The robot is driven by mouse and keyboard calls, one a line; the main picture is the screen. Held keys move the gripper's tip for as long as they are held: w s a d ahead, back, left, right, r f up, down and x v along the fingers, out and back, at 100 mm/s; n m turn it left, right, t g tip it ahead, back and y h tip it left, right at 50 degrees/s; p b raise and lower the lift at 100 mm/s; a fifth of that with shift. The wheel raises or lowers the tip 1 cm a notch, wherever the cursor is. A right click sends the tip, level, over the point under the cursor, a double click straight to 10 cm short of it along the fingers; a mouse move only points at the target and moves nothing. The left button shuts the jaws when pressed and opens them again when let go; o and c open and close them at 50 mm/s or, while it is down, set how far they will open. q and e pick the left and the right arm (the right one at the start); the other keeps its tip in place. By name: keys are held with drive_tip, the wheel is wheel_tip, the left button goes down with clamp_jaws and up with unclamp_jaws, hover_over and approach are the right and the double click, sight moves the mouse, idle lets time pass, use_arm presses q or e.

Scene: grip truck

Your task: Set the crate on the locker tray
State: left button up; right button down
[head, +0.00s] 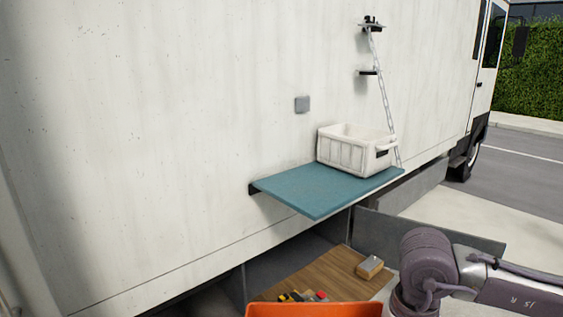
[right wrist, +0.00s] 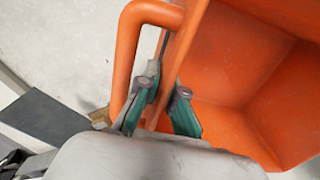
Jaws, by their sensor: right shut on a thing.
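An orange crate (head: 315,310) shows at the bottom edge of the head view, mostly cut off. In the right wrist view the crate (right wrist: 225,75) fills the right side, with a tubular handle at its left. My right gripper (right wrist: 160,105) is shut on the crate's wall beside that handle. The locker tray (head: 325,268), a wood-topped surface, sticks out low from the truck's side, beyond the crate in the head view. The crate hides its near part, so I cannot tell whether they touch. My left gripper is not in view.
A wood-coloured block with a grey top (head: 370,267) and several small coloured items (head: 303,296) lie on the tray. Above, a teal fold-down shelf (head: 318,190) holds a white crate (head: 350,155) and hangs by a chain (head: 382,85). A grey panel (head: 430,232) stands right of the tray.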

drive_tip(key=shift+s+f, duration=1.05)
drive_tip(key=shift+f, duration=0.2)
drive_tip(key=shift+s+f, duration=1)
drive_tip(key=shift+f, duration=0.25)
